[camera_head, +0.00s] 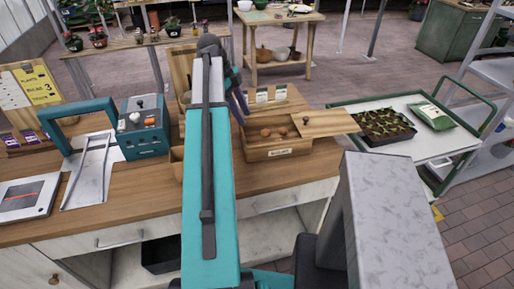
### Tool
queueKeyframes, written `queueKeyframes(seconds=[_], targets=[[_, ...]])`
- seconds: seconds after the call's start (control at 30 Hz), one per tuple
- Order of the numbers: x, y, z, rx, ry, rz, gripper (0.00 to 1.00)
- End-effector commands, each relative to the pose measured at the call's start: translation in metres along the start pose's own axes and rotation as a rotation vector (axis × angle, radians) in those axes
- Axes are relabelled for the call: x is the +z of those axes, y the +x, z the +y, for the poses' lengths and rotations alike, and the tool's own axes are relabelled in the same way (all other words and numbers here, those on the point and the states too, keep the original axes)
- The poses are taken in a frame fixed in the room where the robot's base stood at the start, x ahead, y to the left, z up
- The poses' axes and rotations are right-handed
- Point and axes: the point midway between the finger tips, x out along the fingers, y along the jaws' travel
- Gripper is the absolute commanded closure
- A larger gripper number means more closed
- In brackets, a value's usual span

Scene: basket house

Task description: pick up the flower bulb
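Two small brown, round things that look like bulbs (265,132) lie in an open wooden box (268,154) on the workbench, in the middle of the head view. A label is on the box's front, and a wooden board lies across its right side. My teal arm reaches up over the bench, left of the box. The dark end of my arm, with my gripper (242,117), points down by the box's back left corner. The fingers are too small and partly hidden behind my arm, so their opening does not show. I see nothing held.
A teal press-like tool (88,150), a teal box with knobs (143,127) and a flat screen device (28,197) stand on the left of the bench.

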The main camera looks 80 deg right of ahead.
Motion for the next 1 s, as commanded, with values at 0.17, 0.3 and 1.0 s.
queueKeyframes(seconds=[0.17,0.3,1.0], targets=[[0.000,0.006,0.001,0.000,-0.001,0.000,0.62],[0.000,0.019,0.001,0.002,-0.001,0.001,0.62],[0.001,0.083,0.001,0.000,-0.002,0.000,0.62]])
